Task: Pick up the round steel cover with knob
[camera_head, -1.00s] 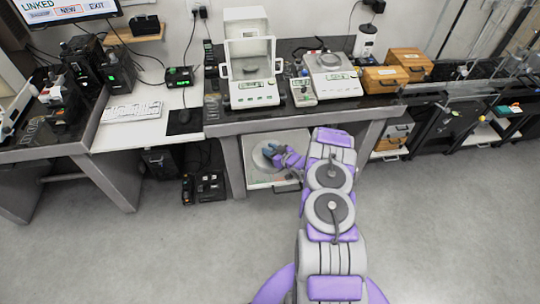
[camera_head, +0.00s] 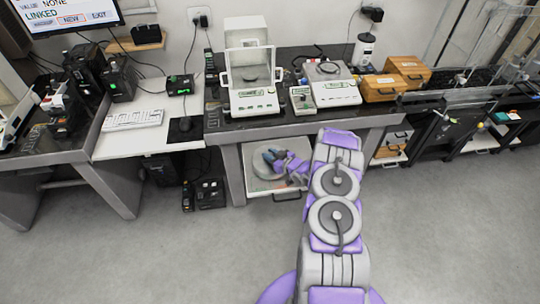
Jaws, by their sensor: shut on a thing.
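The round steel cover (camera_head: 261,170) is a pale grey disc in the open white drawer or shelf (camera_head: 263,187) under the middle table. My gripper (camera_head: 270,157) is over it, reaching in from the right, with its dark fingers at the middle of the disc. The fingers are shut on the cover, at the place where its knob would be. The knob itself is hidden by the fingers. I cannot tell whether the cover is resting or slightly raised.
The dark tabletop (camera_head: 290,123) is just above my gripper, with two balances (camera_head: 250,90) (camera_head: 332,85) on it. A table leg (camera_head: 233,175) stands left of the drawer. Black devices (camera_head: 207,192) lie on the floor at left. The front floor is clear.

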